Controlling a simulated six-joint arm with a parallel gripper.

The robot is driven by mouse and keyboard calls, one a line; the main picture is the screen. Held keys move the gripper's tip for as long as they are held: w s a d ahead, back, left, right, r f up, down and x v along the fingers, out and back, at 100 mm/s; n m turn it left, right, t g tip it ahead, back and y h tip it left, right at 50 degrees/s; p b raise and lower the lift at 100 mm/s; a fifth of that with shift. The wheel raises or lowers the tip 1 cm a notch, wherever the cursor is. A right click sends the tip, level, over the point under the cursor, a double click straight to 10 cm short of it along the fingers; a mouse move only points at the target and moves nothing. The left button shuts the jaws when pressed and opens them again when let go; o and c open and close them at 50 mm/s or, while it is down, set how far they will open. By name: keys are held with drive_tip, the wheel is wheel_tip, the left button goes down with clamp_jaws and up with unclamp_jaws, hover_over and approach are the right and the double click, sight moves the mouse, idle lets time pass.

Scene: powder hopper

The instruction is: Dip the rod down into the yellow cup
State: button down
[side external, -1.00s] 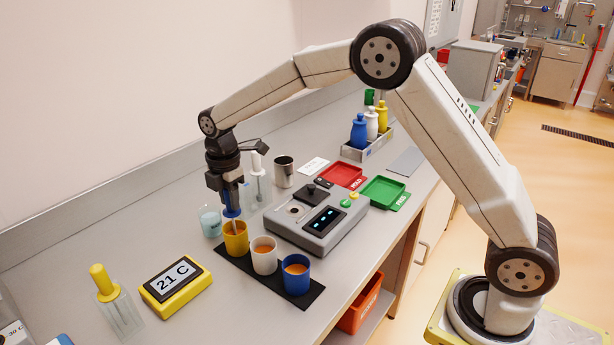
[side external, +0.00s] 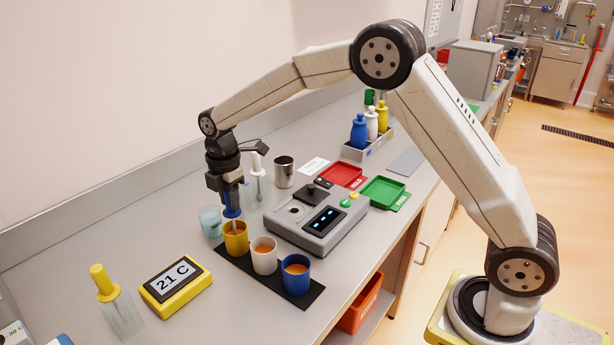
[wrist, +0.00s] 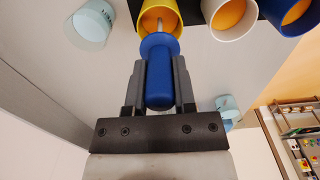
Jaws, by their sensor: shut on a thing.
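The yellow cup (side external: 236,241) stands at the left end of the black mat in the side view, with orange contents. My gripper (side external: 231,196) is right above it, pointing down, shut on the blue handle of the rod (side external: 232,211). In the wrist view my gripper (wrist: 159,85) has a finger on each side of the blue handle (wrist: 159,80). The thin grey shaft runs down from the handle's collar into the mouth of the yellow cup (wrist: 150,12). The tip is hidden inside the cup, so its depth cannot be told.
A white cup (side external: 264,258) and a blue cup (side external: 296,278) stand beside the yellow one on the black mat (side external: 262,284). A clear beaker (side external: 210,222) is close at left. A grey instrument (side external: 318,217) stands at right. A yellow thermometer display (side external: 175,286) lies in front.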

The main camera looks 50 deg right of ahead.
idle(0.3)
drive_tip(key=shift+r, duration=4.1)
drive_tip(key=shift+d, duration=0.1)
